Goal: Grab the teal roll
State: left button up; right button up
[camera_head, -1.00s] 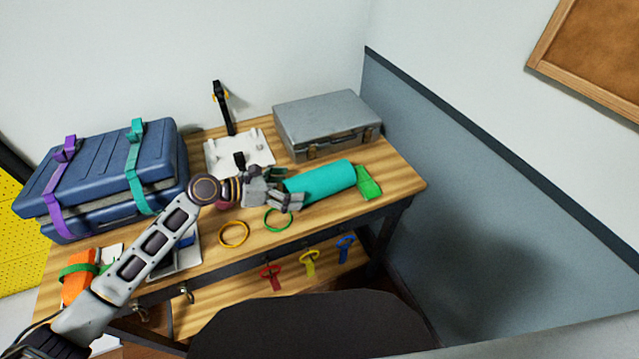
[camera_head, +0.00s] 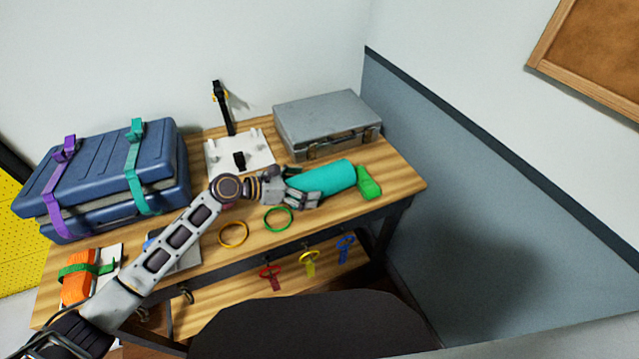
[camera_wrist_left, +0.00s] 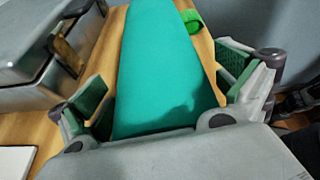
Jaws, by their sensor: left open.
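The teal roll (camera_head: 326,178) lies on the wooden table in front of the grey metal case. My left gripper (camera_head: 298,187) is at the roll's left end. In the left wrist view the teal roll (camera_wrist_left: 160,70) runs away from me between the two open fingers of my left gripper (camera_wrist_left: 165,90). One finger is on each side of the roll, and a gap shows on the left side. The near end of the roll is hidden by the gripper body. My right gripper is not in view.
The grey case (camera_head: 328,122) stands just behind the roll. A green strap (camera_head: 368,184) lies at its right end. A green ring (camera_head: 278,219) and a yellow ring (camera_head: 233,234) lie in front. A blue case (camera_head: 100,180) fills the left side.

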pick_arm(q)
jog(key=shift+c, duration=1.3)
jog(key=c, duration=0.6)
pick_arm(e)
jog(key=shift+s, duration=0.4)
pick_arm(q)
jog(key=shift+r, duration=0.1)
jog(key=shift+c, duration=0.2)
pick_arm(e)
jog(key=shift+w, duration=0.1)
